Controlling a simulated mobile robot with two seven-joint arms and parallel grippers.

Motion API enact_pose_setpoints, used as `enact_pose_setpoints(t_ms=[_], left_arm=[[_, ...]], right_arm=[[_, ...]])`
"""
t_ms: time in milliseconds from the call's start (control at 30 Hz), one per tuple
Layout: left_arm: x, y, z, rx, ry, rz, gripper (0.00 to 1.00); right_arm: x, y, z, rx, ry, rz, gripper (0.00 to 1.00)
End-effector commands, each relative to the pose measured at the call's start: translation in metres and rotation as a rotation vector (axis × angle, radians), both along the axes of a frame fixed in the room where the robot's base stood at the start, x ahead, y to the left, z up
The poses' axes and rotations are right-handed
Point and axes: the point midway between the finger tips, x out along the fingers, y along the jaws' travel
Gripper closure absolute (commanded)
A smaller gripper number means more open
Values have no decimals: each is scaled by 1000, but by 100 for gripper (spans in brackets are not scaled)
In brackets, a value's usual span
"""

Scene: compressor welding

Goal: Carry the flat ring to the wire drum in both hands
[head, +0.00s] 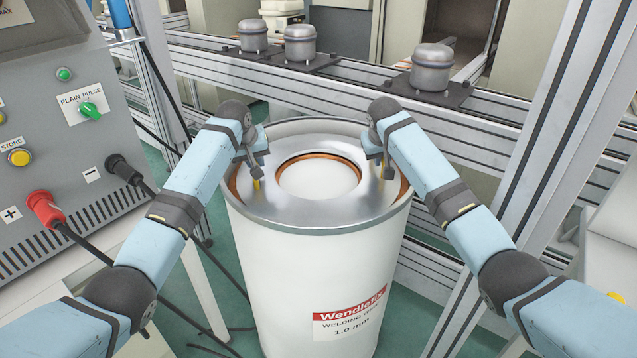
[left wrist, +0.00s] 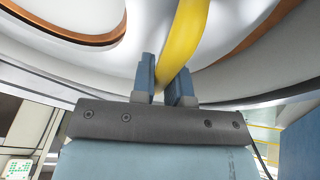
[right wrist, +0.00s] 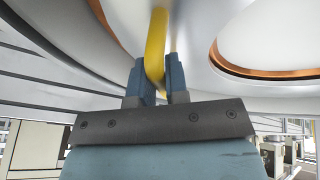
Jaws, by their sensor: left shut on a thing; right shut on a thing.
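The flat ring (head: 318,210) is a grey metal disc with a wide round hole and two yellow handles. It is roughly level at the mouth of the white wire drum (head: 300,270); I cannot tell whether it touches the drum. Copper wire shows through its hole and past its left and right edges. My left gripper (head: 256,178) is shut on the left handle, seen yellow between the fingers in the left wrist view (left wrist: 185,40). My right gripper (head: 383,170) is shut on the right handle, also seen in the right wrist view (right wrist: 156,45).
A grey welding control panel (head: 60,130) with a red plug (head: 43,205) and dark cables stands at the left. Behind the drum, metal rails (head: 350,85) carry several grey compressors (head: 432,68). An aluminium post (head: 545,130) rises at the right.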

Motion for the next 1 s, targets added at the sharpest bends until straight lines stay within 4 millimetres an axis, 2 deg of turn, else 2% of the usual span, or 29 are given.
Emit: enact_pose_setpoints(t_ms=[67,100,200,567,667,1000], left_arm=[[0,0,-8,-1,-1,0,100],[0,0,-6,0,-1,0,81],[0,0,-5,0,0,0,60],[-2,1,1,-1,-1,0,60],[-7,3,13,0,-3,-1,60],[-36,12,78,-1,-4,0,60]], right_arm=[[0,0,-8,0,-1,0,100],[0,0,-6,0,-1,0,81],[0,0,-5,0,0,0,60],[0,0,-5,0,0,0,60],[0,0,-5,0,0,0,60],[0,0,-5,0,0,0,60]])
